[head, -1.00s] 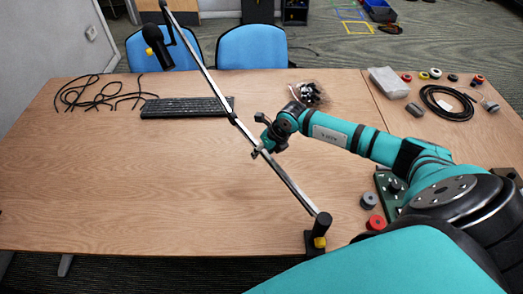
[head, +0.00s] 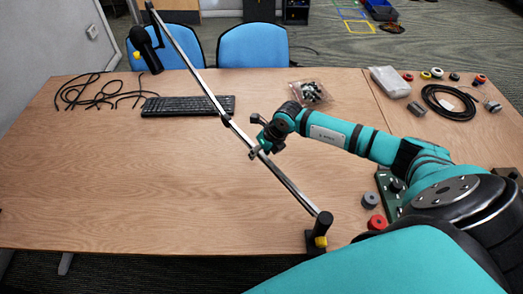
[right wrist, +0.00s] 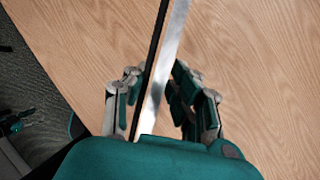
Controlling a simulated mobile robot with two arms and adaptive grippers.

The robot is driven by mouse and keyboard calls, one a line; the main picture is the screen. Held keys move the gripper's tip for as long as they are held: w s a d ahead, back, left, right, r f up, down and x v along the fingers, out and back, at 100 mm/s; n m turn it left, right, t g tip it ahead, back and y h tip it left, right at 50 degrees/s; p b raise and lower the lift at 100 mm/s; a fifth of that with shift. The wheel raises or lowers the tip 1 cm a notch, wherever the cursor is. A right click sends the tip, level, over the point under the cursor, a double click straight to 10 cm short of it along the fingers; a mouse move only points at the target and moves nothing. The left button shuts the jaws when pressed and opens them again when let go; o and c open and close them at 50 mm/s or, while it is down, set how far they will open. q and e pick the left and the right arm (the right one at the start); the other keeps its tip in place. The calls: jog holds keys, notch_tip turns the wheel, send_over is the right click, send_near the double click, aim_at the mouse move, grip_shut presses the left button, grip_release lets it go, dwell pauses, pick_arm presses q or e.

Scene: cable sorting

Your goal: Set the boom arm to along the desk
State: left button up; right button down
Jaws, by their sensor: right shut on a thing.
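The boom arm (head: 197,75) is a long thin black and silver bar. It runs from a black base post (head: 319,235) with a yellow knob at the desk's front edge up and left across the desk (head: 150,190). A black microphone (head: 146,46) hangs near its far end, in front of a blue chair. My right gripper (head: 258,149) is shut on the bar, partway between the base and the middle. In the right wrist view the bar (right wrist: 160,75) passes between the two fingers. My left gripper is not in view.
A black keyboard (head: 187,106) and loose black cables (head: 98,92) lie at the back left. A bag of small parts (head: 311,92), a grey box (head: 390,82) and a coiled black cable (head: 449,101) are at the back right. The left front of the desk is clear.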

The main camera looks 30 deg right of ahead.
jog(key=s+a+n+g+y+b, duration=0.1)
jog(key=s+a+n, duration=0.3)
jog(key=a, duration=0.5)
jog(key=s+a+n+g+y+b, duration=0.1)
jog(key=s+a+n+b, duration=0.2)
jog(key=a, duration=0.6)
jog(key=shift+s+n+g, duration=0.4)
jog(key=shift+s+n, duration=0.2)
jog(key=shift+s, duration=0.6)
jog(key=shift+a+r, duration=0.1)
jog(key=c, duration=1)
grip_release()
jog(key=shift+c, duration=0.2)
jog(key=v, duration=1.2)
